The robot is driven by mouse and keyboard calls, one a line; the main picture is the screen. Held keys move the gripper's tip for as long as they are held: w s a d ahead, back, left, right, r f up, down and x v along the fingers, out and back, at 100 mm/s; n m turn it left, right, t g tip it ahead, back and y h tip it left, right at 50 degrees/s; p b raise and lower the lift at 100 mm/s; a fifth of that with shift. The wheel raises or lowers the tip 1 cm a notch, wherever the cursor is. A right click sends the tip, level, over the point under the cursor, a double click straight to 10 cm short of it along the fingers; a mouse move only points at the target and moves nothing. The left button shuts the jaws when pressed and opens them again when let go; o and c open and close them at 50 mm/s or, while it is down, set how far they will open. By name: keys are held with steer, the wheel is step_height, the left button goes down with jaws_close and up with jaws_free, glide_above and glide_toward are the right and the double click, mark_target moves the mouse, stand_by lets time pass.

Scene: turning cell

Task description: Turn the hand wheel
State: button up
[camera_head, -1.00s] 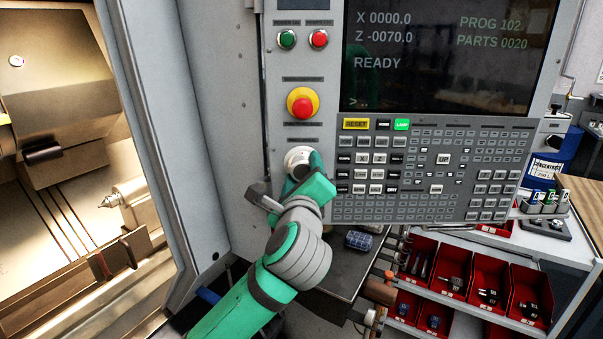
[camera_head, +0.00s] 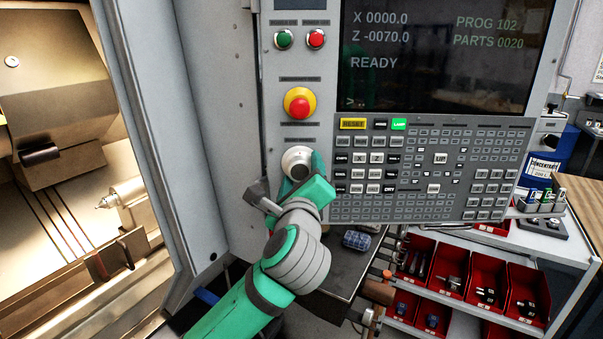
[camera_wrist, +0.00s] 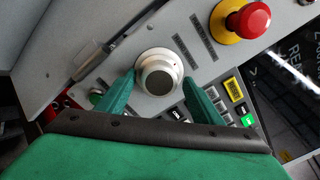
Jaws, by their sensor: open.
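The hand wheel (camera_head: 297,161) is a round, pale knob on the narrow control panel, below the red emergency stop. In the wrist view the hand wheel (camera_wrist: 159,72) shows its white rim and grey face between my two green fingers. My gripper (camera_wrist: 155,92) is open, with one finger on each side of the wheel. A gap shows between the right finger and the wheel; the left finger is close to the rim, and I cannot tell if it touches. In the head view my gripper (camera_head: 306,178) covers the wheel's lower right part.
The red emergency stop (camera_head: 299,103) on its yellow base sits just above the wheel. A keypad (camera_head: 430,170) lies to the right, below the screen (camera_head: 435,55). The open machine bay (camera_head: 75,190) is at the left. Red bins (camera_head: 450,280) stand at the lower right.

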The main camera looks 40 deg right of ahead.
steer(key=v, duration=1)
stand_by(0.3)
